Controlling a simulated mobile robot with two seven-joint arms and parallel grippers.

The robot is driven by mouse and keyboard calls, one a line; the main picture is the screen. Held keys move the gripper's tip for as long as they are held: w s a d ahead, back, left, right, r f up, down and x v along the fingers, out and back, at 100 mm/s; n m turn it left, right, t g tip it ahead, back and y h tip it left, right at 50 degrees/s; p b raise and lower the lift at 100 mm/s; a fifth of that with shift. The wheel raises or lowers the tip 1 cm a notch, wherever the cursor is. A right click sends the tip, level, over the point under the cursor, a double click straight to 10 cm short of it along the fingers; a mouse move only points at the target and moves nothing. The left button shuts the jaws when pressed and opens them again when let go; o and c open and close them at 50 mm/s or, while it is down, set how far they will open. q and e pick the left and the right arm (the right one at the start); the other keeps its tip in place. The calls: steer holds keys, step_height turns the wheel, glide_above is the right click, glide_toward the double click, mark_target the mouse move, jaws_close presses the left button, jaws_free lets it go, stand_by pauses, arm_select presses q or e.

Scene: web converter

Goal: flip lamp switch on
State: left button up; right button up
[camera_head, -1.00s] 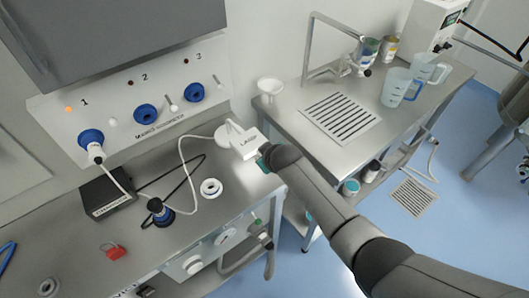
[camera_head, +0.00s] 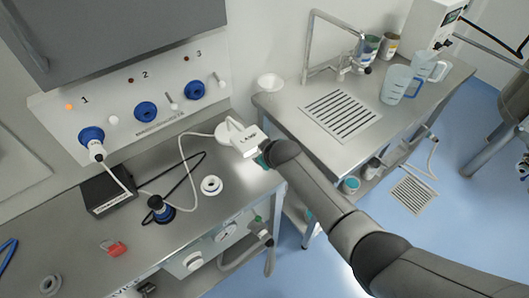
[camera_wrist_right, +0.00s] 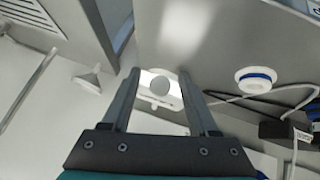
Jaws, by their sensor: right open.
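The white lamp (camera_head: 243,141), marked LAMP, stands at the back right of the left steel bench, with a white cable running left from it. In the right wrist view the lamp (camera_wrist_right: 160,88) shows as a white body with a grey round disc and a small slot-like detail below it. My right gripper (camera_wrist_right: 159,76) is open, its two fingers apart on either side of the lamp in that view; I cannot tell whether they touch it. I cannot clearly make out the switch. My left gripper is not in view.
On the left bench (camera_head: 187,235) are a black box (camera_head: 107,192), a blue plug (camera_head: 162,211), a white ring (camera_head: 211,185) and a red padlock (camera_head: 115,249). A wall panel with sockets (camera_head: 145,111) stands behind. The right bench holds a funnel (camera_head: 270,82) and jugs (camera_head: 400,85).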

steer(key=shift+s+d+r, duration=0.15)
steer(key=shift+s+r, duration=0.15)
steer(key=shift+r, duration=0.1)
steer(key=p+v, duration=0.3)
steer(key=v, duration=1.1)
steer(key=shift+s, duration=0.15)
steer(key=s+d+f+m+g+h+b, duration=0.1)
steer(key=s+d+f+b, duration=0.25)
steer(key=f, duration=0.85)
steer(key=s+d+f+m+g+b, duration=0.15)
steer(key=s+f+b, duration=0.3)
steer(key=f, duration=0.85)
steer(key=s+d+f+m+g+h+b, duration=0.1)
steer(key=s+d+f+b, duration=0.35)
steer(key=f, duration=0.75)
steer(key=s+d+f+m+g+b, duration=0.1)
steer(key=s+d+f+b, duration=0.1)
steer(key=s+f, duration=0.5)
steer(key=s+d+f+g+b, duration=0.1)
steer(key=s+f+b, duration=0.4)
steer(key=s+f, duration=0.3)
steer(key=s+d+f+m+g+b, duration=0.1)
steer(key=s+f+b, duration=0.3)
steer(key=s+f, duration=0.4)
steer(key=s+d, duration=0.1)
steer(key=s, duration=0.3)
steer(key=shift+d+m+h, duration=0.3)
steer(key=shift+m, duration=0.05)
